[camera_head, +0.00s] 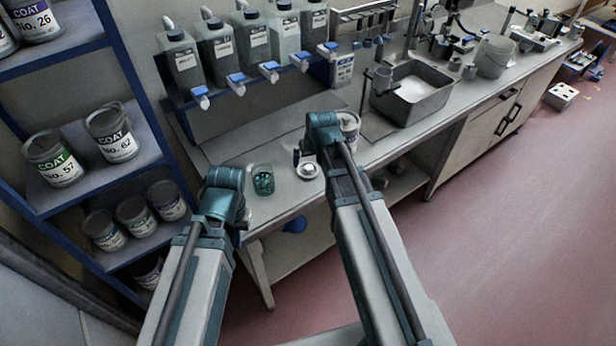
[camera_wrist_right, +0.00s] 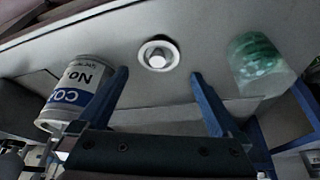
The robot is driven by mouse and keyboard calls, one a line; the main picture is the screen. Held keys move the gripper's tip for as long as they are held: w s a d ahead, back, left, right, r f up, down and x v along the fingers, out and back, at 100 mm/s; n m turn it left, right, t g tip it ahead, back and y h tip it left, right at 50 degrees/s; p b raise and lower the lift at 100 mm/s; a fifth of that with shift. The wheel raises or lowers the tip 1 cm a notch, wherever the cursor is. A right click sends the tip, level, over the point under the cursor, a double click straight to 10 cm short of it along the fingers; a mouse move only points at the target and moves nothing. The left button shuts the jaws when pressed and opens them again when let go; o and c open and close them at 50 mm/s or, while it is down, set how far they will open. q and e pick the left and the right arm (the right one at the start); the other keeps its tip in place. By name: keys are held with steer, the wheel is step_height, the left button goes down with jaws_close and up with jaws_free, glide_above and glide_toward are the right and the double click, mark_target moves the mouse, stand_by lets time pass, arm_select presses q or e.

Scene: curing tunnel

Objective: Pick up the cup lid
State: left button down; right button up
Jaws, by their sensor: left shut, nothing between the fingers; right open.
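The cup lid, a small round white piece with a raised knob (camera_head: 307,170), lies on the bench near its front edge. In the right wrist view the lid (camera_wrist_right: 157,48) sits just beyond and between the two blue fingertips, untouched. My right gripper (camera_wrist_right: 159,74) is open and empty; in the head view its wrist hides much of it. A clear cup with green contents (camera_head: 263,181) stands left of the lid; it also shows in the right wrist view (camera_wrist_right: 260,65). My left gripper (camera_head: 226,185) is left of the cup, shut and empty, its fingertips mostly hidden.
A labelled paint can (camera_head: 349,122) stands right of the lid, close to one right finger in the wrist view (camera_wrist_right: 76,92). Bottles with blue taps (camera_head: 225,50) line the back. A blue shelf (camera_head: 100,180) of cans is at left. A grey sink (camera_head: 440,78) is further right.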

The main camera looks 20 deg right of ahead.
mark_target(308, 167)
arm_select(q)
steer(key=shift+f+b, duration=0.7)
steer(key=shift+f, duration=0.5)
arm_select(e)
steer(key=shift+x, duration=1.3)
arm_select(q)
steer(key=shift+f, duration=0.1)
arm_select(e)
steer(key=b+x, duration=0.4)
steer(key=x, duration=0.1)
steer(key=shift+w+f+b, duration=0.1)
steer(key=shift+w+b, duration=0.1)
steer(key=shift+b, duration=0.15)
arm_select(q)
step_height(308, 167, down, 4)
steer(key=shift+f, duration=0.25)
arm_select(e)
steer(key=c, duration=1)
